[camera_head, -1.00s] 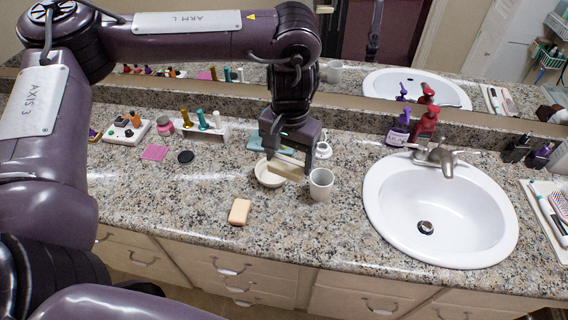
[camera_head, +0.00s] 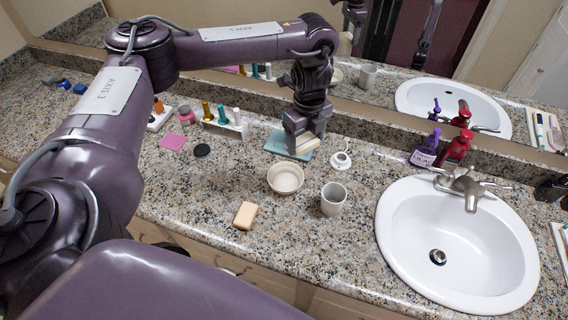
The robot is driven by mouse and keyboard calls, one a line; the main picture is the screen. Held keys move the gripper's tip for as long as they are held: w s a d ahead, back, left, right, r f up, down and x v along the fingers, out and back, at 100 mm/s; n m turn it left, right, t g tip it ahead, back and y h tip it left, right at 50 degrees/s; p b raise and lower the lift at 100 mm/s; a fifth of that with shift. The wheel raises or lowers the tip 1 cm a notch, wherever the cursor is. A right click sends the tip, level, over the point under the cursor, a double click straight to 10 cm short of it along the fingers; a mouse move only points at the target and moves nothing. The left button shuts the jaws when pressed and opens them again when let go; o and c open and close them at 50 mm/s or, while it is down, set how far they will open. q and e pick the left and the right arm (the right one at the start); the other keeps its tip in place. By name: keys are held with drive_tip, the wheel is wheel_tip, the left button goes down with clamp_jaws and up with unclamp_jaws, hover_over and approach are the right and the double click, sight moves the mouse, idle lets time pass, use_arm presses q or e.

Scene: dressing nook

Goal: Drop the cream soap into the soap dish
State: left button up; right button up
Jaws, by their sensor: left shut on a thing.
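My left gripper (camera_head: 304,148) is shut on the cream soap (camera_head: 304,144), a pale bar that shows between and below the fingers. It is over the teal flat piece (camera_head: 277,142), behind the round cream bowl (camera_head: 286,188), which I take to be the soap dish. The bowl looks empty, and the gripper is not over it. I cannot tell how high the soap is above the teal piece. A peach soap bar (camera_head: 245,216) lies on the counter in front of the bowl. My right gripper is not in view.
A white cup (camera_head: 333,199) stands right of the bowl, and a small white item (camera_head: 341,158) behind it. The sink (camera_head: 458,245), with purple and red bottles (camera_head: 455,149) behind it, is at right.

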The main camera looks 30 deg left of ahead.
use_arm(q)
drive_tip(key=a+f+m+b, duration=0.4)
drive_tip(key=a+f+m, duration=0.3)
drive_tip(key=f+m, duration=0.4)
drive_tip(key=shift+s+a+f+m, duration=0.15)
drive_tip(key=shift+s+m, duration=0.15)
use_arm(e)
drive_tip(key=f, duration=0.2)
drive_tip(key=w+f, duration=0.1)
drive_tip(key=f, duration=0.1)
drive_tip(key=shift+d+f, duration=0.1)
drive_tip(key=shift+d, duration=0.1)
use_arm(q)
drive_tip(key=o, duration=1)
drive_tip(key=shift+o, duration=0.4)
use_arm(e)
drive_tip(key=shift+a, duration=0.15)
use_arm(q)
wheel_tip(320, 180, up, 8)
drive_tip(key=p, duration=0.2)
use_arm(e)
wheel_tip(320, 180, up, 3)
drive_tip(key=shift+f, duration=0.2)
